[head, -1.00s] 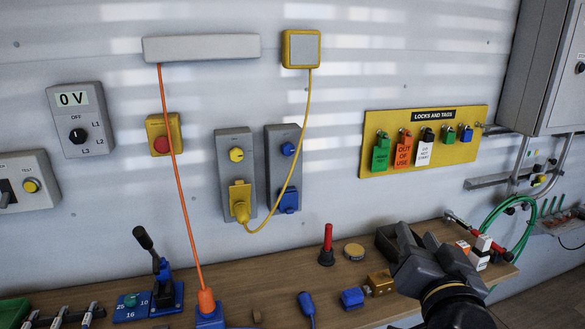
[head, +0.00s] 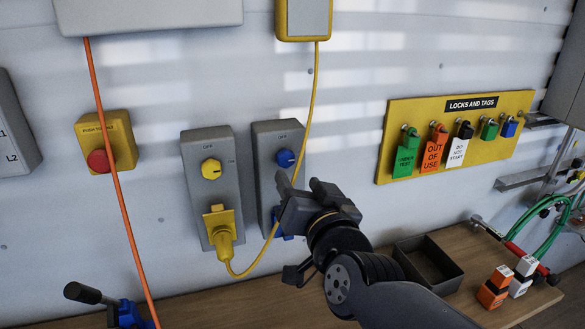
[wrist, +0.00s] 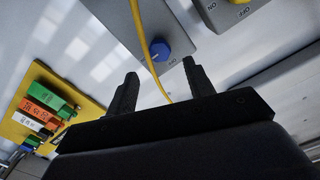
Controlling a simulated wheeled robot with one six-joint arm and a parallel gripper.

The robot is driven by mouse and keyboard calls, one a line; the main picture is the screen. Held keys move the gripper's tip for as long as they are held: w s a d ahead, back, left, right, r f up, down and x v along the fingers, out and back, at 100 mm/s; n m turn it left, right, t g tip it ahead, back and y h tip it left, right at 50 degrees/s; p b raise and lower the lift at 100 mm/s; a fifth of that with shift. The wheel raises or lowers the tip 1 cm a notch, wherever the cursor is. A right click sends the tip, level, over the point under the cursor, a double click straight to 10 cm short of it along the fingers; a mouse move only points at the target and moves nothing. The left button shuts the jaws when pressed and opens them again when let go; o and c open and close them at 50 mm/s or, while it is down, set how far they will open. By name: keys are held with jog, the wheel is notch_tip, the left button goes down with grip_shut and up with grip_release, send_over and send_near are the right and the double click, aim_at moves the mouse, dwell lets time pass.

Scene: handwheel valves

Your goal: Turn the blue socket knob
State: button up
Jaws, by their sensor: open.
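The blue socket knob (head: 286,158) sits on the upper part of a grey socket box (head: 263,140) on the wall. In the wrist view the blue knob (wrist: 160,50) appears beyond and between my two open fingers. My gripper (head: 298,185) is open and empty, just below and in front of the knob, apart from it as far as I can see. It also shows in the wrist view (wrist: 158,82). My gripper and arm cover much of the lower part of this box, including most of its blue socket (head: 281,226).
A second grey box (head: 190,165) with a yellow knob (head: 211,169) and plugged yellow connector stands left. The yellow cable (head: 310,100) hangs close to the blue knob and crosses the wrist view. A tag board (head: 390,135) is right. An open dark tray (head: 452,268) sits on the bench.

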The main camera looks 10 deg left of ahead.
aim_at(287, 160)
jog(key=b+x, duration=0.1)
jog(key=x, duration=0.6)
jog(key=shift+d, duration=0.1)
jog(key=c, duration=0.7)
jog(key=shift+r, duration=0.1)
